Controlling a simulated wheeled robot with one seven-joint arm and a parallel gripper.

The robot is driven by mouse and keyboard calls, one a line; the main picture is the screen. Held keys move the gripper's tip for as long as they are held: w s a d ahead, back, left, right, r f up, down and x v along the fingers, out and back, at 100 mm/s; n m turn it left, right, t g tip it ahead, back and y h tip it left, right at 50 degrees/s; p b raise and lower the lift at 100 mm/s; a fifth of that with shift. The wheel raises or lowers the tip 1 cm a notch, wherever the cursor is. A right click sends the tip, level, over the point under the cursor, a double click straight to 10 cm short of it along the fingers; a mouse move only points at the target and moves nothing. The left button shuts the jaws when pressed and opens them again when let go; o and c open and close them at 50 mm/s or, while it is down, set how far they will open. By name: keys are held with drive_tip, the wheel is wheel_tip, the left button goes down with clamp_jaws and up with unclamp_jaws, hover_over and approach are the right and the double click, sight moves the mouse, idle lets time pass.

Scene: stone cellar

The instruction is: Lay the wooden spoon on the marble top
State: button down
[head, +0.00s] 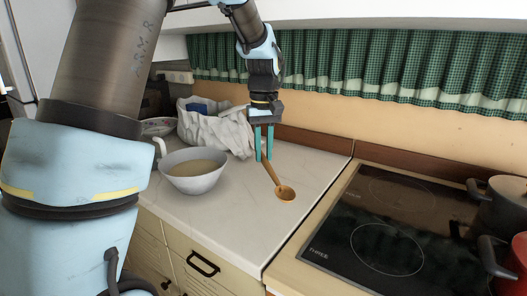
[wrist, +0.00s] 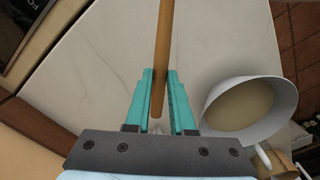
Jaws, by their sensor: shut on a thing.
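The wooden spoon (head: 272,172) is between the teal fingers of my gripper (head: 264,157), which is shut on its handle. The spoon slants down to the right, with its bowl end low over the pale marble top (head: 310,165). I cannot tell whether the bowl end touches the marble. In the wrist view the handle of the spoon (wrist: 165,45) runs up out of frame from between the fingers of my gripper (wrist: 160,75), over the marble top (wrist: 90,65). The spoon's bowl end is outside that view.
A white bowl (head: 193,183) with pale contents stands left of the spoon, also close by in the wrist view (wrist: 210,110). A crumpled white bag (head: 215,132) lies behind it. The black hob (head: 380,235) with pots is at right. Marble around the spoon is clear.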

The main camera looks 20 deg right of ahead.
drive_tip(key=shift+w+f, duration=0.15)
drive_tip(key=shift+w, duration=0.45)
drive_tip(key=b, duration=0.5)
hover_over(263, 192)
wheel_tip(263, 192, down, 5)
drive_tip(key=shift+f, duration=0.2)
drive_tip(key=shift+f+b, duration=0.6)
drive_tip(key=shift+f, duration=1.05)
drive_tip(key=shift+f, duration=0.5)
drive_tip(key=shift+c, duration=1.8)
unclamp_jaws()
drive_tip(key=shift+r, duration=0.1)
drive_tip(key=shift+r+p, duration=3.85)
drive_tip(key=shift+r, duration=0.65)
